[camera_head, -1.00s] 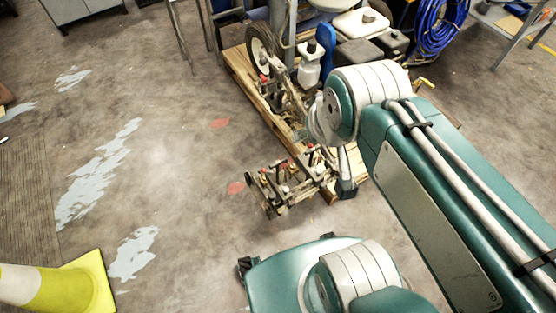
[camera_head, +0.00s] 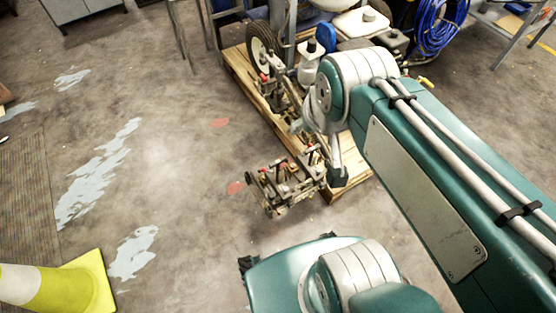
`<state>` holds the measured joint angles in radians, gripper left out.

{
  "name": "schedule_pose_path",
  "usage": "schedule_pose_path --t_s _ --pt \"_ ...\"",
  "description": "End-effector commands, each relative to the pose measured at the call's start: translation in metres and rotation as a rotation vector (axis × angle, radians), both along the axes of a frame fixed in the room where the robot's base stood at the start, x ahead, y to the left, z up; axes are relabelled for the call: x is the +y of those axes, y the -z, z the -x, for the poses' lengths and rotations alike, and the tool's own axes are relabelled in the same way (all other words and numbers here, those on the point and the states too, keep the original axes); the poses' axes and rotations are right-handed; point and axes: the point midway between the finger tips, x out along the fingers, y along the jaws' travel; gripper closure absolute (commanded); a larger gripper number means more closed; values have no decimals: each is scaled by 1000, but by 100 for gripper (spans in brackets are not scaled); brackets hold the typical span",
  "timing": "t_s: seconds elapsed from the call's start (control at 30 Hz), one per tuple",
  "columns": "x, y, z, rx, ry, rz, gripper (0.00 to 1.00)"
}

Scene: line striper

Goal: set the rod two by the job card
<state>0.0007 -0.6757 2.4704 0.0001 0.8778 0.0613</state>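The line striper stands on a wooden pallet (camera_head: 236,60), with a black-tyred wheel (camera_head: 262,45) at its back. Its low front carriage (camera_head: 285,187), a rusty frame with small red and pale parts, reaches out over the floor in front of the pallet. Rods on it are too small to tell apart. My arm comes in from the right and bends down beside the carriage. My gripper (camera_head: 337,176) is by the carriage's right end; its fingers are too small and hidden to read. No job card can be made out.
A white bottle (camera_head: 310,68) and a white canister (camera_head: 361,23) stand on the pallet, with a coiled blue hose (camera_head: 437,30) behind. The painted floor at left is clear.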

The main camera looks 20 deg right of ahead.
Motion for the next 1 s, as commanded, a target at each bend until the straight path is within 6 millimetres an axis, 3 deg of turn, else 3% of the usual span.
schedule_pose_path --t_s 0.27,0.47,0.77,1.0 --pt "-1 28 -67 98 214 -94 43" --pt "-3 61 -113 160 378 -152 43" --pt "-5 134 -174 248 628 -221 43" --pt "-6 210 -208 314 835 -258 43"
